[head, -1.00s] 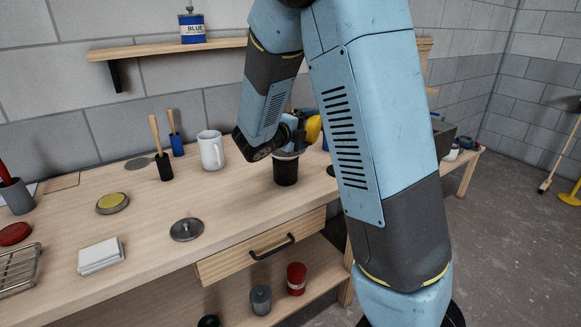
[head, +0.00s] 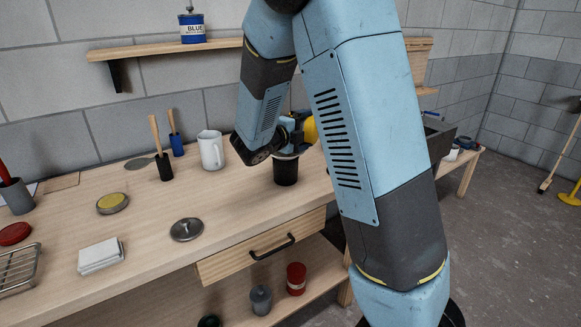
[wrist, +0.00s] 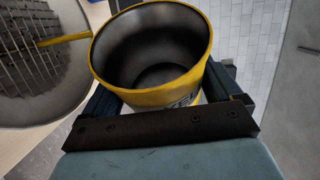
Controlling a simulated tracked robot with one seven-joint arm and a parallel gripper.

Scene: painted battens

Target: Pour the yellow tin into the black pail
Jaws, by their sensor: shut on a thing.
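The yellow tin (wrist: 196,52) is between the jaws of my gripper (wrist: 172,100), which is shut on it. Its yellow rim and dark grey inside show in the wrist view; the inside looks mostly bare. In the head view the tin (head: 311,128) is partly hidden by my arm and seems tilted. The black pail (head: 286,172) stands upright on the bench just below my gripper. A pale round rim with a mesh (wrist: 45,70), apparently on the pail, shows left of the tin in the wrist view. A yellow streak crosses from the tin's rim over this mesh.
A white mug (head: 211,150) stands left of the pail, with brushes behind. A grey lid (head: 187,229), a folded cloth (head: 100,255) and a yellow-topped round tin (head: 112,203) lie on the bench (head: 150,210). A blue tin (head: 192,27) is on the shelf.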

